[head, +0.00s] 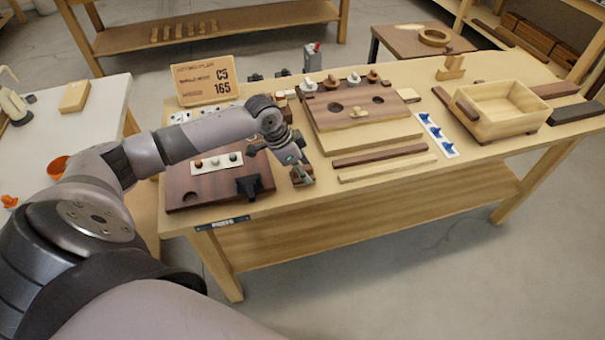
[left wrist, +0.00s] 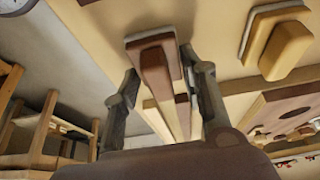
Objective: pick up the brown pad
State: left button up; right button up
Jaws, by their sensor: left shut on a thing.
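The brown pad (left wrist: 152,42) is a small block with a raised brown grip and a pale underside layer. In the left wrist view it sits between the two fingers of my left gripper (left wrist: 160,95), which is shut on it. In the head view my left gripper (head: 302,176) is at the bench's front edge, just right of the dark brown board, with a bit of the brown pad (head: 296,171) showing. The gripper hides most of the pad there, and I cannot tell whether it is clear of the bench top. My right gripper is not in view.
A dark brown board (head: 205,201) with a white strip lies left of the gripper. Two long strips (head: 380,155) lie to its right, by a board with holes (head: 360,124). A wooden box (head: 500,122) stands farther right. A tan pad (left wrist: 286,48) is near in the wrist view.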

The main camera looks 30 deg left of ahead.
pick_arm(q)
jog(key=c, duration=0.3)
jog(key=shift+c, duration=0.2)
jog(key=shift+r, duration=0.1)
notch_tip(320, 180, up, 20)
dwell(0.4)
jog(key=o, duration=0.6)
grip_shut()
